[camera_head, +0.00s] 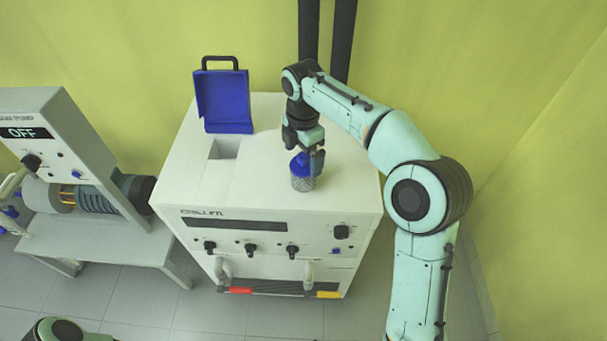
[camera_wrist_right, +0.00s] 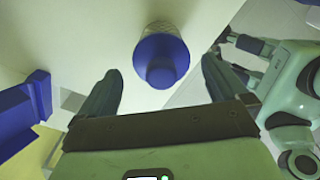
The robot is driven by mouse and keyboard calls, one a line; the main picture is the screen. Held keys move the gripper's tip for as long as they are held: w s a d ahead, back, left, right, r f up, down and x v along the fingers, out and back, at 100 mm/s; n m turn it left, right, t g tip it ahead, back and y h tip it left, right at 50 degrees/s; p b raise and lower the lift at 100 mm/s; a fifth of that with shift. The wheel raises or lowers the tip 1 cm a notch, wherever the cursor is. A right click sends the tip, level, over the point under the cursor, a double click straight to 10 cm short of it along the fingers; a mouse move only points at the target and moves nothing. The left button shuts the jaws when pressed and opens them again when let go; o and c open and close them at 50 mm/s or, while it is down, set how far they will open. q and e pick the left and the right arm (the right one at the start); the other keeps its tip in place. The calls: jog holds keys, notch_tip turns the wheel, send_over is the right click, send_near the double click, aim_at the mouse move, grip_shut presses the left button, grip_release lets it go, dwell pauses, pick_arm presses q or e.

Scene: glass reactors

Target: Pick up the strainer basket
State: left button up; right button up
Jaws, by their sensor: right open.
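The strainer basket (camera_head: 303,182), a grey mesh cylinder with a blue top, stands upright on the white machine's top near its front right. My right gripper (camera_head: 304,150) is open above it, pointing down. In the right wrist view the basket (camera_wrist_right: 162,58) shows its round blue top between and slightly beyond the fingertips of the right gripper (camera_wrist_right: 160,72), with a gap on either side. The fingers hide part of the basket's top in the head view. My left gripper (camera_wrist_right: 245,45) seems to show at the right of the wrist view; its opening is unclear.
The white machine (camera_head: 200,190) has a square opening (camera_head: 224,148) with a raised blue lid (camera_head: 223,98) behind it, left of the basket. Knobs and handles line its front. A second apparatus (camera_head: 85,200) stands at left on a low table. The top around the basket is clear.

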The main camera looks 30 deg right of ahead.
aim_at(304, 166)
notch_tip(304, 166, down, 4)
jog(key=shift+s+f+b, duration=0.1)
jog(key=shift+f+b, duration=0.05)
jog(key=shift+b, duration=0.25)
jog(key=c, duration=1.3)
jog(key=shift+o, duration=0.2)
